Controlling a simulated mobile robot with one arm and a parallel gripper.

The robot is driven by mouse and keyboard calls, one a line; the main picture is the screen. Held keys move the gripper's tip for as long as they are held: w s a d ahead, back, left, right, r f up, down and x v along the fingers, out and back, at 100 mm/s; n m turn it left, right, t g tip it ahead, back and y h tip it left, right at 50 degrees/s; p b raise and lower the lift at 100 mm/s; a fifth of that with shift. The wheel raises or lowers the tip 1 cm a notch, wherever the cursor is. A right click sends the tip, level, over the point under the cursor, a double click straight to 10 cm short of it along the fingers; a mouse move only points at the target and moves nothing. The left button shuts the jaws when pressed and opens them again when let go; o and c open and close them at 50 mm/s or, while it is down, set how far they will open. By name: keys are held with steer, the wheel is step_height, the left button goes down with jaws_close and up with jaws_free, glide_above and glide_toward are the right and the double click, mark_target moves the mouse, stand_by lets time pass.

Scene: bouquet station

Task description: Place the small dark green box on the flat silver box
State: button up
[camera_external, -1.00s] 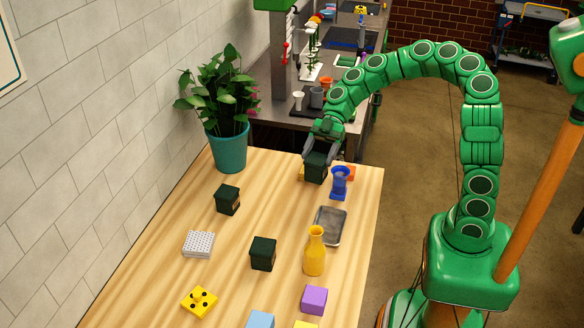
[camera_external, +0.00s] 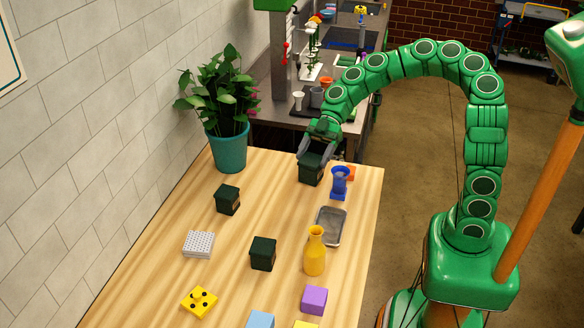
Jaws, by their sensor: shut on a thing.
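My gripper (camera_external: 314,154) is at the far end of the wooden table, shut on a small dark green box (camera_external: 311,171). Whether that box touches the table I cannot tell. Two more dark green boxes stand on the table, one at the left (camera_external: 228,200) and one near the middle (camera_external: 263,254). The flat silver box (camera_external: 331,227) lies near the table's right edge, nearer the camera than my gripper. It looks like a shallow grey tray and nothing stands on it.
A blue vase (camera_external: 340,182) stands just right of the held box, with an orange piece (camera_external: 350,172) behind it. A yellow vase (camera_external: 314,252) stands before the silver box. A white perforated block (camera_external: 199,244), yellow piece (camera_external: 199,302), purple cube (camera_external: 314,299) and potted plant (camera_external: 229,148) surround free table.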

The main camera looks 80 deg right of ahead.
steer(key=w+a+r+m+t, duration=0.1)
steer(key=w+a+r, duration=0.1)
steer(key=w+a, duration=0.65)
steer(key=w+a+r+m+t, duration=0.1)
steer(key=w+a, duration=0.4)
steer(key=a, duration=0.7)
steer(key=w+a+f, duration=0.3)
steer(key=w+f, duration=0.6)
steer(key=w, duration=0.4)
steer(key=shift+w+a+f+h, duration=0.15)
steer(key=shift+a+h, duration=0.15)
steer(key=shift+a, duration=0.05)
steer(key=shift+w+f, duration=0.15)
steer(key=shift+f, duration=1.55)
steer(key=shift+f, duration=0.1)
steer(key=o, duration=1.1)
